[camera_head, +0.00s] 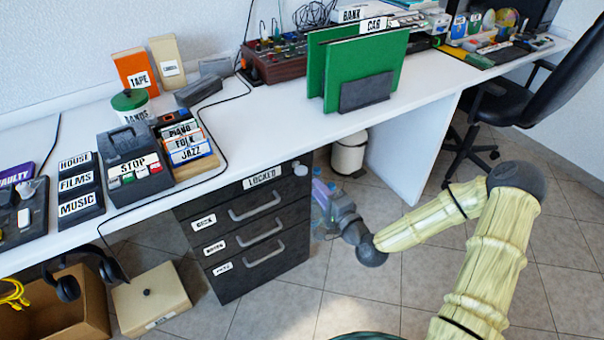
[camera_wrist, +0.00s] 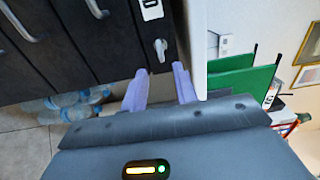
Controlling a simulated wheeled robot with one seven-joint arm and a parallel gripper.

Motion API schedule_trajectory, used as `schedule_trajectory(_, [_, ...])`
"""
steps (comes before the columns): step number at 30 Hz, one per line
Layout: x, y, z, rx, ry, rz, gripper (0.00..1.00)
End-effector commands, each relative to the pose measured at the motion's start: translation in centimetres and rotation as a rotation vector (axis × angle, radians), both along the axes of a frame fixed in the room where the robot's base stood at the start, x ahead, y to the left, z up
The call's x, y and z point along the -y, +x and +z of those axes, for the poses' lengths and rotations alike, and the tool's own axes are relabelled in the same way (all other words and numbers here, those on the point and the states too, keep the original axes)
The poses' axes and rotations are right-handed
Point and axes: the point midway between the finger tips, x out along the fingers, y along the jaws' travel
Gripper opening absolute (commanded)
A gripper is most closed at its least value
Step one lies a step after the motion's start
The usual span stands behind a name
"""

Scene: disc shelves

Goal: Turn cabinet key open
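The dark cabinet (camera_head: 262,262) stands under the white desk, with three handled drawers and a "LOCKED" label (camera_head: 262,177) on its top panel. A small pale key (camera_head: 300,169) sits at the right end of that panel. In the wrist view the key (camera_wrist: 161,49) shows as a light grey piece on the dark front, beyond the fingertips and roughly between them. My gripper (camera_head: 319,186) is at the cabinet's upper right corner. In the wrist view its two lilac fingers (camera_wrist: 160,70) are apart with nothing between them. The fingers look short of the key.
The white desk (camera_head: 262,108) overhangs the cabinet; its edge (camera_wrist: 199,45) runs close beside my right finger. Plastic bottles (camera_wrist: 75,104) lie near the cabinet. A white bin (camera_head: 348,153) stands behind my gripper.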

Motion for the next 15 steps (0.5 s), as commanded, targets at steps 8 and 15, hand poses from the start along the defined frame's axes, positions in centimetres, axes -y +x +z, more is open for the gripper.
schedule_trajectory(8, [-2.9, 4.2, -0.1, 0.005, 0.0, 0.002, 0.29])
schedule_trajectory(15, [-4.8, 7.1, -0.1, 0.001, 0.0, 0.0, 0.29])
